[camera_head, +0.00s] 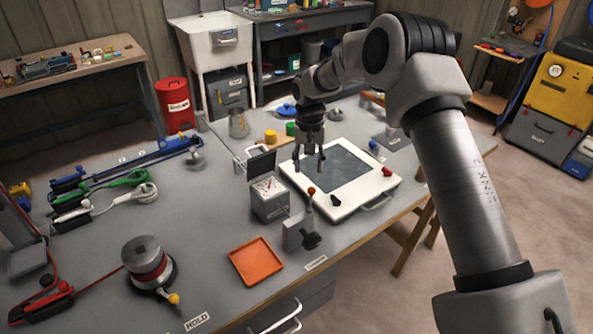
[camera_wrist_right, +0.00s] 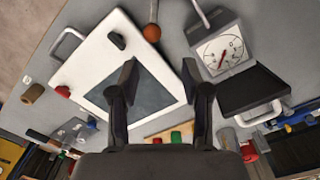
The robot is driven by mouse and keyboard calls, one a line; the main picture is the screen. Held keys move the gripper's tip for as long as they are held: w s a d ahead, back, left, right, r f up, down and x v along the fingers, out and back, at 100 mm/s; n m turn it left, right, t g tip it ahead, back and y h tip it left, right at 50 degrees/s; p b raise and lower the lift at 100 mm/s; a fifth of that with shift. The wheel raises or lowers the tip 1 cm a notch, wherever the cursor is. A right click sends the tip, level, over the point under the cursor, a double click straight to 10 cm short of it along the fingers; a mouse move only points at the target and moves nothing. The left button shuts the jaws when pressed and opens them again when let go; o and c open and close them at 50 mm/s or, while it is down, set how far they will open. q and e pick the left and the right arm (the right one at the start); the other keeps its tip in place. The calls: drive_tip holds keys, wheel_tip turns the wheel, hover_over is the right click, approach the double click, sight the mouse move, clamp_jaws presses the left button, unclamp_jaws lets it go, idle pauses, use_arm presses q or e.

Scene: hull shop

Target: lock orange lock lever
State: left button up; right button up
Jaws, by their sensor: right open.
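A lever with an orange-red ball knob (camera_head: 311,190) stands roughly upright on a small grey bracket (camera_head: 293,234) with a black knob, at the near side of the table. The ball (camera_wrist_right: 152,32) shows in the right wrist view beyond my fingertips, its rod running to the top edge. My right gripper (camera_head: 308,163) is open and empty, pointing down over the left part of a white-framed panel (camera_head: 400,180), behind the lever and apart from it. Its two spread fingers (camera_wrist_right: 159,72) show in the wrist view. My left gripper is not in view.
A grey dial box (camera_head: 269,203) with a raised dark lid stands left of the lever. An orange tray (camera_head: 256,261) lies in front. The panel carries a red knob (camera_head: 387,171) and a black knob (camera_head: 336,200). A winch-like drum (camera_head: 147,262) stands at the left.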

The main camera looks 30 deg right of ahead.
sight(312, 188)
drive_tip(key=s+f, duration=0.1)
drive_tip(key=s+f+p, duration=0.1)
drive_tip(key=s, duration=0.1)
drive_tip(key=f, duration=0.2)
drive_tip(key=w+f+p, duration=0.1)
drive_tip(key=f, duration=0.1)
drive_tip(key=shift+f, duration=0.25)
drive_tip(key=shift+w+f, duration=0.2)
drive_tip(key=shift+f, duration=0.05)
drive_tip(key=shift+s+r, duration=0.25)
drive_tip(key=shift+s, duration=0.05)
drive_tip(key=shift+c, duration=0.4)
drive_tip(key=shift+s+r, duration=0.1)
drive_tip(key=c, duration=0.5)
clamp_jaws()
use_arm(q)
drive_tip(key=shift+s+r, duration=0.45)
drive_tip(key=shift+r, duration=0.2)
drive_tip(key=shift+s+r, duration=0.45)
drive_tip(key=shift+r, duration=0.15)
use_arm(e)
drive_tip(key=shift+a, duration=0.1)
